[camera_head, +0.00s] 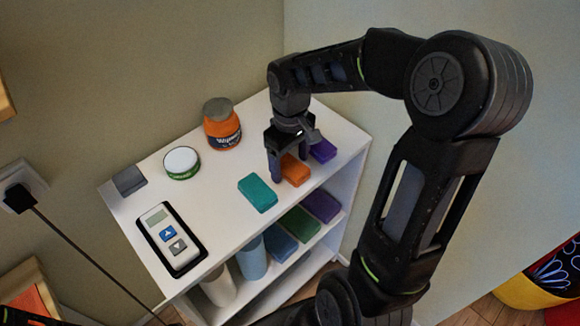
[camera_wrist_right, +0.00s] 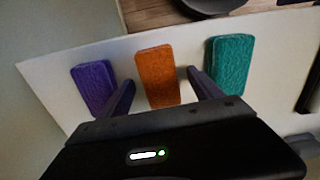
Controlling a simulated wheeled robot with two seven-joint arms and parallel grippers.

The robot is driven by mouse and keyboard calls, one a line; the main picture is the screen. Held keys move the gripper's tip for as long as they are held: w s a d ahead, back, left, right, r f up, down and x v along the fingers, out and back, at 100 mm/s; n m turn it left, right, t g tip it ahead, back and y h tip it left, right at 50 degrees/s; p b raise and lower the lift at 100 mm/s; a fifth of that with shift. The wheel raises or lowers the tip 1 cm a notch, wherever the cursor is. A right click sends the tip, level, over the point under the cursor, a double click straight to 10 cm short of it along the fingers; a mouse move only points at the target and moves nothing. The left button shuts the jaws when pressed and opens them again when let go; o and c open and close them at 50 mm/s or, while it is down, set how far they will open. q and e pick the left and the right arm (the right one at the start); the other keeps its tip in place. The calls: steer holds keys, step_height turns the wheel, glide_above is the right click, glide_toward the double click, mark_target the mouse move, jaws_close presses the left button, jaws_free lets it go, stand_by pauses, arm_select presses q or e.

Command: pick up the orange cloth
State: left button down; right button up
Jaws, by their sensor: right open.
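The orange cloth (camera_head: 295,172) is a small folded block on the white shelf top, between a teal cloth (camera_head: 257,193) and a purple cloth (camera_head: 323,150). In the right wrist view the orange cloth (camera_wrist_right: 157,77) lies between the two fingers of my right gripper (camera_wrist_right: 160,92), with the purple cloth (camera_wrist_right: 94,86) to the left and the teal cloth (camera_wrist_right: 228,65) to the right. My right gripper (camera_head: 290,170) is open over the orange cloth and hides part of it in the head view. The fingers are apart from the cloth's sides. My left gripper is not in view.
On the shelf top stand an orange jar (camera_head: 222,128), a green-white tin (camera_head: 181,163), a grey block (camera_head: 129,181) and a handheld device (camera_head: 171,240) in a black tray. Lower shelves hold rolls (camera_head: 252,259) and more folded cloths (camera_head: 300,223). Walls stand close behind.

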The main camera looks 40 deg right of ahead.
mark_target(290, 164)
steer(key=c, duration=1.4)
steer(key=shift+c, duration=0.2)
steer(key=shift+r, duration=0.1)
step_height(290, 164, up, 10)
steer(key=o, duration=0.8)
steer(key=shift+c, duration=0.2)
steer(key=c, duration=0.6)
